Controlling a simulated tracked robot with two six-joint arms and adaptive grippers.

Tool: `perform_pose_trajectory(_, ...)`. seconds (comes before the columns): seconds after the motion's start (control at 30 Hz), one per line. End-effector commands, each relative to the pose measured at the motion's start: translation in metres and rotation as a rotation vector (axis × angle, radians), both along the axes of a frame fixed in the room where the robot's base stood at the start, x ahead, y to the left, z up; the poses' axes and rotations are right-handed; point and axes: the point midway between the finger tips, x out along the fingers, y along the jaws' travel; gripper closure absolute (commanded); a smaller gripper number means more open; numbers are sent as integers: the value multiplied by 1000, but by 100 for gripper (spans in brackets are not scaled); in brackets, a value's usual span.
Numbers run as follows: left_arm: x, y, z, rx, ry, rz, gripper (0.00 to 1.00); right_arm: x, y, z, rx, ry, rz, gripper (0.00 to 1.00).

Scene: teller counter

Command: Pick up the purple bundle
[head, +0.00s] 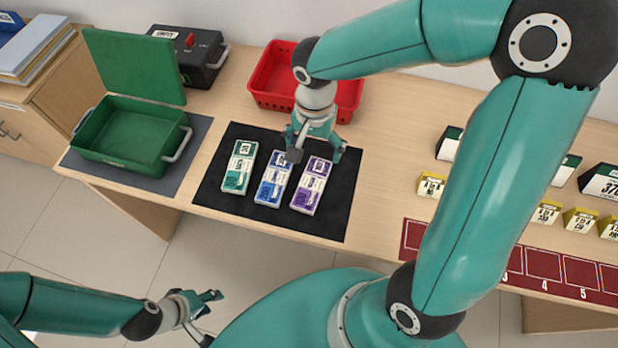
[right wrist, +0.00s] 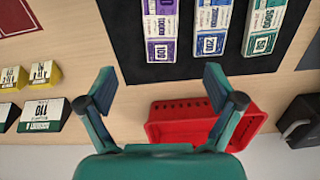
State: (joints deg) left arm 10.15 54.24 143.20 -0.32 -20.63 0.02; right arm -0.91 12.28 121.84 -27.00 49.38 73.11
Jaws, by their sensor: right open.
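The purple bundle (head: 311,188) lies flat on the black mat (head: 332,222), rightmost in a row with a blue bundle (head: 273,186) and a green bundle (head: 239,168). My right gripper (head: 318,154) is open and empty above the far ends of the blue and purple bundles. In the right wrist view the purple bundle (right wrist: 161,28) lies beyond and between the open fingers of my right gripper (right wrist: 155,88), apart from them. My left gripper (head: 208,314) is open and empty, low at the left, away from the counter.
A red tray (head: 270,78) stands behind the mat. An open green box (head: 125,135) sits on a grey mat at left, with a black case (head: 200,62) behind it. Yellow and dark labelled blocks (head: 431,185) and a red numbered strip (head: 545,264) are at right.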

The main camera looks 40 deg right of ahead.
Motion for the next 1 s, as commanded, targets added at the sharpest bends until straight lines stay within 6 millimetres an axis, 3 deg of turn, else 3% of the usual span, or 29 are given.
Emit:
perform_pose_trajectory(0.33,0,0,-3,0,0,-1,60,-6,-6,-75,1,7,-20,8)
perform_pose_trajectory(0.67,0,0,-3,0,0,-1,60,-5,-5,-99,1,5,-22,8)
perform_pose_trajectory(1.0,0,0,-2,0,-1,-1,60,-2,1,-142,1,5,-21,8)
